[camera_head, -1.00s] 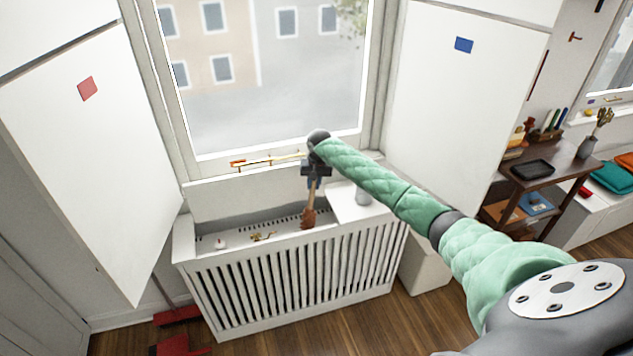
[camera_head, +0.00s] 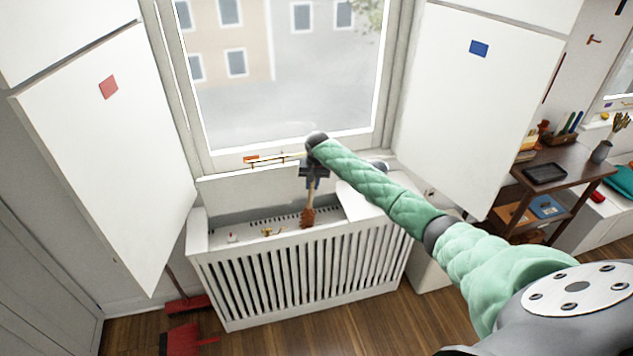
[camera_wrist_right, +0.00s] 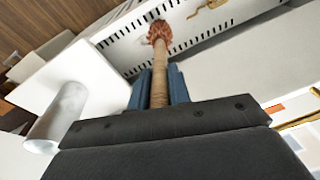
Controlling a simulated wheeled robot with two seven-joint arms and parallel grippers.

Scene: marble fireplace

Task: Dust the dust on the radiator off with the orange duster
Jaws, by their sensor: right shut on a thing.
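My right gripper (camera_head: 313,185) is shut on the wooden handle of the orange duster (camera_head: 307,217). The duster hangs head down over the right part of the white slatted radiator (camera_head: 300,275), close to its slotted top; I cannot tell if it touches. In the right wrist view the handle runs between the blue fingers (camera_wrist_right: 159,88) to the orange-brown duster head (camera_wrist_right: 160,33). A small golden-brown patch (camera_head: 268,232), perhaps the dust, lies on the radiator top left of the duster head, and shows at the wrist view's top edge (camera_wrist_right: 211,4). My left gripper is not in view.
A small white and red item (camera_head: 232,238) sits on the radiator's left end. A white shelf (camera_head: 360,205) covers its right end. White shutter panels (camera_head: 110,160) (camera_head: 478,110) flank the window. A red dustpan (camera_head: 182,340) lies on the floor at left.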

